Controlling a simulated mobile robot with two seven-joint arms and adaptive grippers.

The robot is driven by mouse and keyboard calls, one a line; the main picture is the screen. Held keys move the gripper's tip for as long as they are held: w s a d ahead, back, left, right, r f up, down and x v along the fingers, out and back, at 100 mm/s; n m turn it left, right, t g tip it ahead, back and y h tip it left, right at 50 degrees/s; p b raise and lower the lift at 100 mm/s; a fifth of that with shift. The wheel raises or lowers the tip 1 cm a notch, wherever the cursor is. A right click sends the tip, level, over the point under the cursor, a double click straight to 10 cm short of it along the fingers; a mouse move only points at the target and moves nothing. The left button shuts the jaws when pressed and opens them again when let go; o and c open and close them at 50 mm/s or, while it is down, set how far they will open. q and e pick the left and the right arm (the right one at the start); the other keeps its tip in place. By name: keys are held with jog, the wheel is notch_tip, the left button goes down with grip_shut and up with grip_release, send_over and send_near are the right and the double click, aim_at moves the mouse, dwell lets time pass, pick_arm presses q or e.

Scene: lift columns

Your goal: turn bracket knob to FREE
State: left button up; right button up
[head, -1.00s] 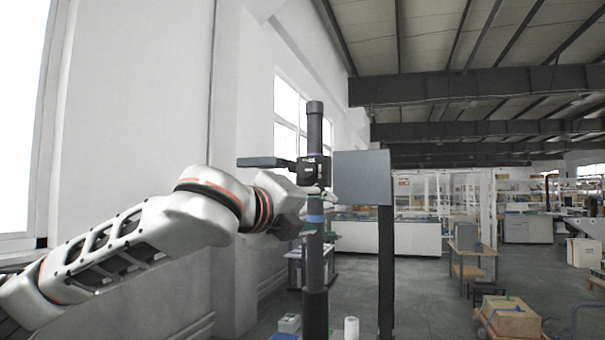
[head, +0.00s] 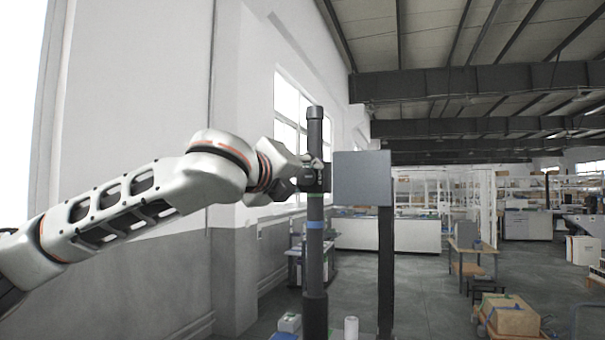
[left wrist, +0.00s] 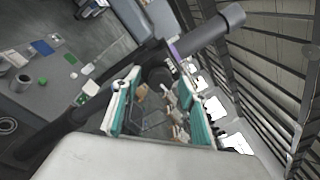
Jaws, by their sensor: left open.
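The dark upright column (head: 314,255) stands in the middle of the head view, with green and blue bands around it. A dark bracket (head: 322,178) sits on it at my left gripper's height, largely covered by my wrist. In the left wrist view, the column (left wrist: 212,33) runs diagonally, with a purple band near the bracket. My left gripper (left wrist: 157,108) is open, its two teal-padded fingers pointing at the bracket. A dark round part (left wrist: 160,75), possibly the knob, shows between the fingertips; contact cannot be told. Its setting and any FREE mark cannot be read. My right gripper is not in view.
A grey panel (head: 362,178) on a dark post (head: 386,285) stands just right of the column. A white cylinder (head: 351,328) stands low near the column base. Wooden boxes and carts (head: 508,314) are at lower right. A wall borders the left.

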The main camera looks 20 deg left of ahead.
pick_arm(q)
jog(key=shift+w, duration=0.2)
jog(key=c, duration=1.1)
